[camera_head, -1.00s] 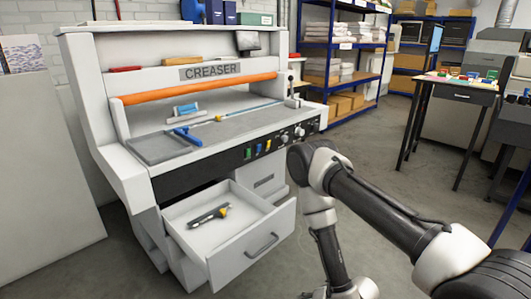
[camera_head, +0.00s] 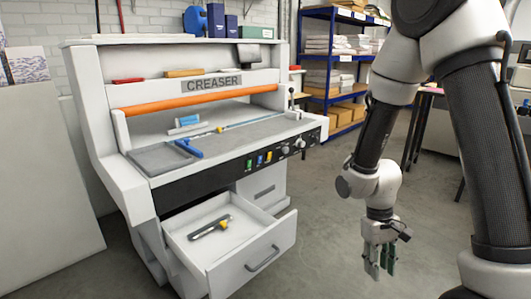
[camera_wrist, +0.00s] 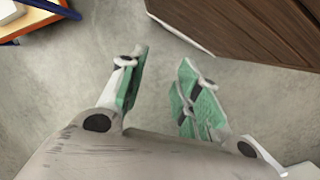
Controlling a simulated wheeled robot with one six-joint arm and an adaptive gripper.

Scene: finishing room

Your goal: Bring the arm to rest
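My gripper (camera_head: 380,262) hangs at the end of my folded arm, fingers pointing down over the bare floor, to the right of the open drawer. In the wrist view its two green-padded fingers (camera_wrist: 160,95) stand apart with only floor between them. It is open and empty. My arm fills the right side of the head view and hides part of the room behind it.
Blue shelving (camera_head: 312,62) stands behind. In the wrist view a brown wooden piece (camera_wrist: 250,28) is at upper right.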

